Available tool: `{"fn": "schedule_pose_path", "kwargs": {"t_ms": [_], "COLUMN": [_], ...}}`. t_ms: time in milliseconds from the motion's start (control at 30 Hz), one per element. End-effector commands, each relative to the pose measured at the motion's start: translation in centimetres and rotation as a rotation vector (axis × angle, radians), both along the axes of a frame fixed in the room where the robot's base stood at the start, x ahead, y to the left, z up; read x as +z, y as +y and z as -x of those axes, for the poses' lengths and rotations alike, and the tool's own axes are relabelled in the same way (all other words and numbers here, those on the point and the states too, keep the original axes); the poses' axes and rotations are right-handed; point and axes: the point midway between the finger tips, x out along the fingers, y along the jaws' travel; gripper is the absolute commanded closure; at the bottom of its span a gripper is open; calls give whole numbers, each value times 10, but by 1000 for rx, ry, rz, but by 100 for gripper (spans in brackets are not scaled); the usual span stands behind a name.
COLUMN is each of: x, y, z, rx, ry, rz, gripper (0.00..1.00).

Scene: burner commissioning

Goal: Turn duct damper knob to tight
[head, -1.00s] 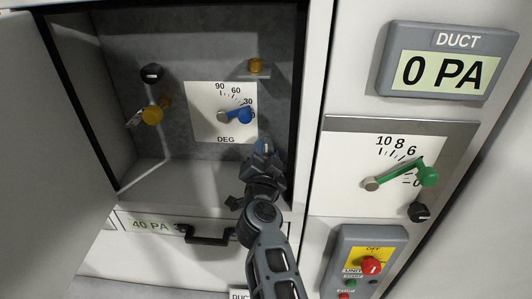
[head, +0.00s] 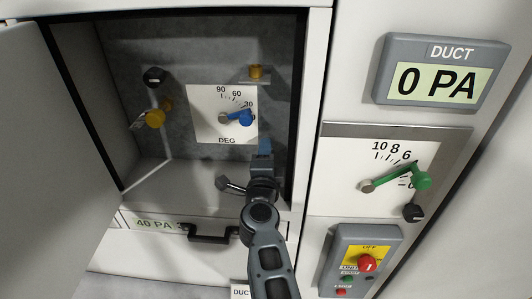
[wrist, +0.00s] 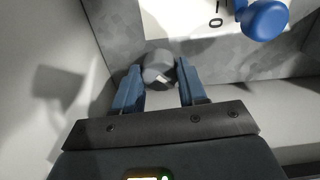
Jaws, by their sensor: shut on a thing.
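A round grey knob (wrist: 158,66) with a pale mark on its face sits between the two blue fingers of my gripper (wrist: 159,88) in the wrist view. My gripper is shut on this knob. In the head view my gripper (head: 264,145) reaches into the open cabinet, just below the DEG dial, and hides the knob. No label on the knob is readable, so I cannot tell its setting. The DEG dial plate (head: 208,128) carries a blue-ended pointer (head: 245,117) near the low end of its scale.
The cabinet door (head: 50,120) stands open at the left. A drawer handle (head: 210,237) is below. At the right are a DUCT display (head: 438,79) reading 0 PA, a green-pointer gauge (head: 422,180) and a switch box (head: 355,260).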

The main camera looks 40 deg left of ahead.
Motion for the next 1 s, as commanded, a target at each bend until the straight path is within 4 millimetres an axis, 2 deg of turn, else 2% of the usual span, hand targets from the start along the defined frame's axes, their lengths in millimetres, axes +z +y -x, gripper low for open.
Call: {"fn": "schedule_pose_path", "kwargs": {"t_ms": [600,1000], "x": [-2,-2], "y": [-1,-2], "z": [0,-1], "rx": [-3,-4], "ry": [289,382], "rz": [-467,-620], "gripper": [89,89]}}
